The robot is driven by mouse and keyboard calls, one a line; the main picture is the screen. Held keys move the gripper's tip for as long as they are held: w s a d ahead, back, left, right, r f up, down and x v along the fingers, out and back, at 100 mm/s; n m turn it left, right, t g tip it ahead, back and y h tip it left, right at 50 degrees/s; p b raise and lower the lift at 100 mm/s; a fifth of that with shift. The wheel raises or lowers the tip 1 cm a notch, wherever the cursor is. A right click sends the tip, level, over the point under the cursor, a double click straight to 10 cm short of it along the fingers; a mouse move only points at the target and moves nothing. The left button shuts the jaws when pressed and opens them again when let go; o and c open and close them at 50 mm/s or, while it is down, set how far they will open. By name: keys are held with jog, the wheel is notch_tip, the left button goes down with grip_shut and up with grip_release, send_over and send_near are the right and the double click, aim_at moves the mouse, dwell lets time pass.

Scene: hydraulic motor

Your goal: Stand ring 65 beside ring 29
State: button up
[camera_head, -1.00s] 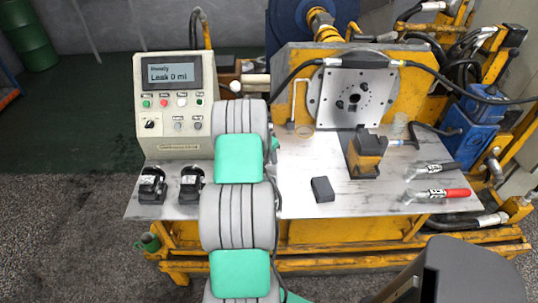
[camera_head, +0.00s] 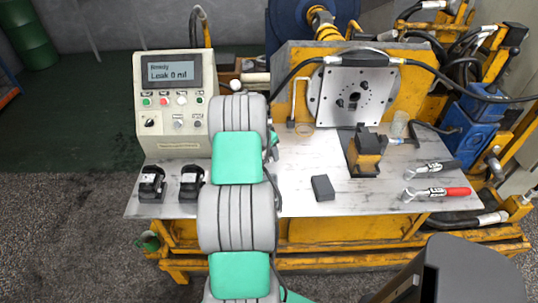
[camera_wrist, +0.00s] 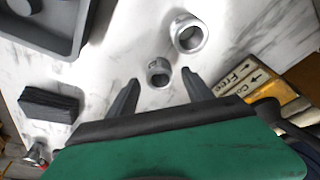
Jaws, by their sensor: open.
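Two grey metal rings stand on the pale marbled tabletop in the wrist view, a larger ring (camera_wrist: 188,34) and a smaller ring (camera_wrist: 159,72) just below and left of it. A narrow gap shows between them. Their numbers are too small to read, so I cannot tell which is 65 or 29. My gripper (camera_wrist: 160,78) is open, with the smaller ring in view between its two fingertips. I cannot tell whether a finger touches it. In the head view my own arm hides the gripper and these rings.
A grey tray (camera_wrist: 75,47) and a dark block (camera_wrist: 48,104) lie left in the wrist view. A yellow labelled block (camera_wrist: 250,82) is at right.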

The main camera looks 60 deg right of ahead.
jog(key=s+v, duration=0.1)
jog(key=v, duration=0.9)
jog(key=w+a+r+n+t, duration=0.1)
jog(key=w+a+r+n, duration=0.2)
jog(key=w+a, duration=0.35)
jog(key=w+a+r+n+t, duration=0.1)
jog(key=w+a+r+n, duration=0.2)
jog(key=a, duration=0.7)
jog(key=w+a+r+n+t, duration=0.1)
jog(key=w+a+r+n, duration=0.2)
jog(key=w+a, duration=0.35)
jog(key=s+a+n+y, duration=0.1)
jog(key=s+a+n, duration=0.2)
jog(key=a, duration=0.7)
jog(key=s+a+r+n+y, duration=0.1)
jog(key=s+a+n, duration=0.2)
jog(key=a, duration=0.7)
jog(key=s+a+r+n+t+p, duration=0.1)
jog(key=s+a+n, duration=0.3)
jog(key=a, duration=0.7)
jog(key=shift+n+y, duration=0.4)
jog(key=shift+n, duration=1)
jog(key=shift+s+a, duration=0.1)
jog(key=shift+s, duration=0.05)
